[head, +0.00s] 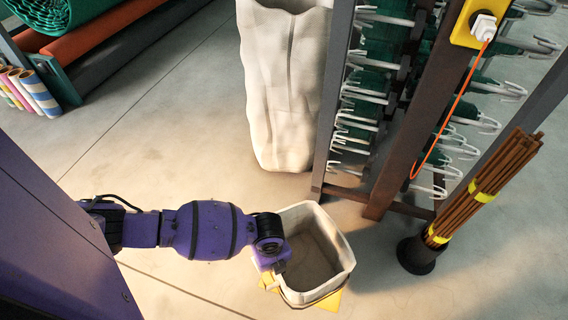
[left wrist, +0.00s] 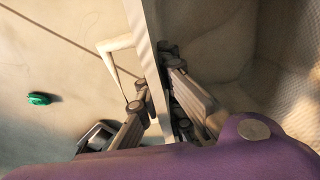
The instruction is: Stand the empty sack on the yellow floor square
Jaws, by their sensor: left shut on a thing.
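The empty sack (head: 340,250) is pale, open-topped and roughly square, with a dark inside. It looks upright and covers most of the yellow floor square (head: 331,302), whose corners show at its front and left. I cannot tell whether its base touches the floor. My left gripper (head: 281,266) is shut on the sack's left wall near the rim. In the left wrist view my fingers (left wrist: 154,86) lie on either side of the sack's wall (left wrist: 152,50), and a pale loop handle (left wrist: 110,62) stands out beside it. My right gripper is not in view.
A tall white sack (head: 285,90) stands behind. A dark rack with metal hooks (head: 385,110) and a bundle of brown canes (head: 480,190) in a black base are at right. Rolls (head: 90,32) lie at back left. A small green object (left wrist: 40,98) lies on the floor.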

